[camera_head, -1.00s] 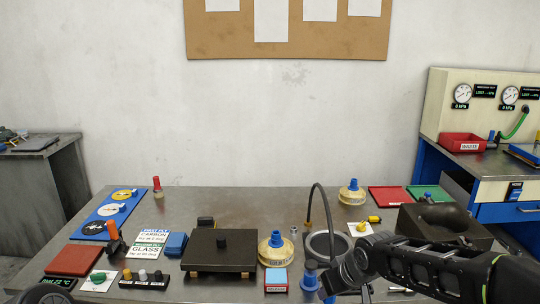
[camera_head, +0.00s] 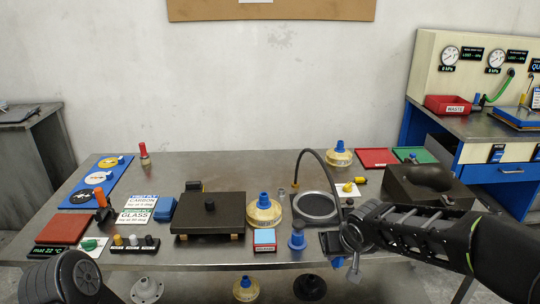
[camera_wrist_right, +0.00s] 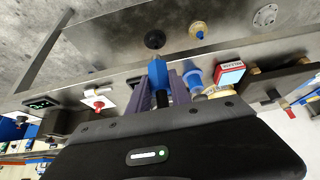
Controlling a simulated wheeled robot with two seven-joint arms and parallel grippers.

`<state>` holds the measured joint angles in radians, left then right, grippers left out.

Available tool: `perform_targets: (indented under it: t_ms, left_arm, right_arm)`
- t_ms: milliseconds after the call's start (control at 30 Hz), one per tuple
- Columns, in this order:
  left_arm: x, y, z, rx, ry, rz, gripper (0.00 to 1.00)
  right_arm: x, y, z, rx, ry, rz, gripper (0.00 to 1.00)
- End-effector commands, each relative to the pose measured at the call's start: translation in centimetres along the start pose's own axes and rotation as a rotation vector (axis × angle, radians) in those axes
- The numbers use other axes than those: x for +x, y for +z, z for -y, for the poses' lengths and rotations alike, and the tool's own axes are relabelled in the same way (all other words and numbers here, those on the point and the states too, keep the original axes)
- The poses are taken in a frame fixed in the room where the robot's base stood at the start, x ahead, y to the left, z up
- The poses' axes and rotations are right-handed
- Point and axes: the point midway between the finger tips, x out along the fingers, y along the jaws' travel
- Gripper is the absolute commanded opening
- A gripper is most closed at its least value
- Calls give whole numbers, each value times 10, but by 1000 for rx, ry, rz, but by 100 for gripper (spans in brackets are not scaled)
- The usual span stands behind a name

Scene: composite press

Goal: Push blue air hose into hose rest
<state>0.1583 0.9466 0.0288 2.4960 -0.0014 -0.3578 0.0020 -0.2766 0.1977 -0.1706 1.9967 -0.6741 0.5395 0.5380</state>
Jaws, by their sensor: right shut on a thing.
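My right gripper (camera_head: 352,262) is at the front edge of the bench, right of a blue cone-shaped fitting (camera_head: 297,239). In the right wrist view, my right gripper (camera_wrist_right: 163,92) is shut on a blue cylindrical piece, which looks like the end of the blue air hose (camera_wrist_right: 158,73). A bit of blue also shows beside the fingers in the head view (camera_head: 338,262). The blue fitting (camera_wrist_right: 194,79) stands just right of the fingers in the wrist view, apart from the held piece. I cannot tell which part is the hose rest. My left gripper's fingers are out of view.
A black press plate (camera_head: 210,222), a yellow-and-blue pot (camera_head: 263,210) and a round grey ring (camera_head: 315,206) with a curved black hose (camera_head: 322,156) stand on the bench (camera_head: 245,172). A dark mould block (camera_head: 428,186) is at the right. The bench's back strip is fairly clear.

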Motion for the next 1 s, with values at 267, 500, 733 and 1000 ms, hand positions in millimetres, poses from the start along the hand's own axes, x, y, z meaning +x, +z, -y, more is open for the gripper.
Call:
perform_targets:
  t_ms: [267,500,733,1000]
  left_arm:
    - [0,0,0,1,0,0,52]
    - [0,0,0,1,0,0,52]
    - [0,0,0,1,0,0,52]
    - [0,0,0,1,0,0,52]
  right_arm:
    - [0,0,0,0,0,0,0]
    - [0,0,0,-1,0,0,0]
    - [0,0,0,-1,0,0,0]
    - [0,0,0,-1,0,0,8]
